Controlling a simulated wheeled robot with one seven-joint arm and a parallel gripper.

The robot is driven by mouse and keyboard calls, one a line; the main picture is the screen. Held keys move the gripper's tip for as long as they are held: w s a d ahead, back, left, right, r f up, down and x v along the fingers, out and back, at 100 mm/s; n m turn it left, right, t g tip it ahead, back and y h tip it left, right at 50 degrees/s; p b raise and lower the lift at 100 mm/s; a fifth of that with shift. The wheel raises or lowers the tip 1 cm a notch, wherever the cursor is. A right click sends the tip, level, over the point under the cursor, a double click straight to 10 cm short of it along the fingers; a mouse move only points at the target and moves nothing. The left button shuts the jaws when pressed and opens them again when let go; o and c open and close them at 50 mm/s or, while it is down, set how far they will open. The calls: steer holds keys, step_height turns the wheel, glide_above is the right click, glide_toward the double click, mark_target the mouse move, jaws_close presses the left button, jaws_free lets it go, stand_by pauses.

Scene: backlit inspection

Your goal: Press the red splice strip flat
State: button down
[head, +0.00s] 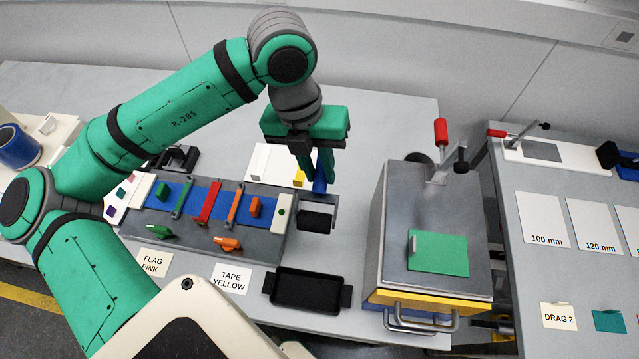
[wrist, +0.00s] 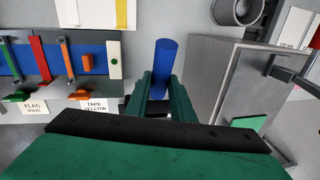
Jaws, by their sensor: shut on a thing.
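The red splice strip (head: 209,202) lies across a blue band (head: 188,200) on a grey fixture (head: 222,240), between a green strip and an orange strip. In the wrist view the red strip (wrist: 38,58) shows at the left. My gripper (head: 318,172) is to the right of the strip, beyond the fixture's right end. It is shut on the blue handle (head: 320,187) of a roller with a black drum (head: 317,223). The handle (wrist: 165,62) also stands between the fingers in the wrist view; the drum is mostly hidden there.
A black tray (head: 306,290) sits in front, below the roller. A large grey box (head: 428,205) with a green pad (head: 438,254) stands to the right. Label cards (head: 231,279) lie before the fixture. Orange (head: 255,207) and white (head: 284,215) blocks stand at the fixture's right end.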

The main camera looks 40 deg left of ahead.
mark_target(319, 172)
steer(key=shift+r, duration=2.05)
